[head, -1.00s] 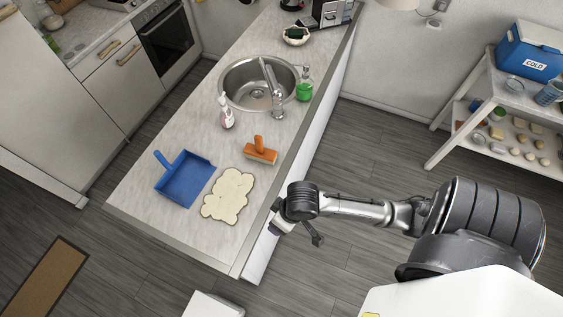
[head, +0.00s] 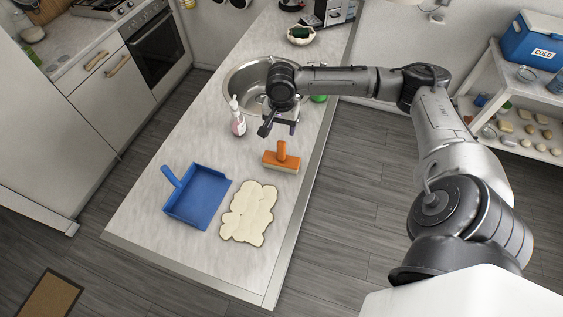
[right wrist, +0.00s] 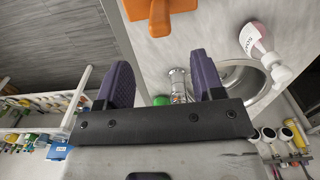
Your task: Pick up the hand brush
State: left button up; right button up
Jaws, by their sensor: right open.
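The hand brush (head: 281,158) has an orange handle and back with pale bristles. My right gripper (head: 279,130) is over the counter just beyond the brush, by the sink. In the right wrist view its two purple-padded fingers (right wrist: 162,80) are apart with nothing between them. It does not touch the brush. My left gripper is not in view.
The sink (head: 237,80) is partly hidden by my arm.

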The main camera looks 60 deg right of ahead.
aim_at(281, 142)
jog(key=shift+f+p, duration=0.4)
jog(key=shift+f, duration=5.05)
jog(key=shift+c, duration=0.4)
grip_shut()
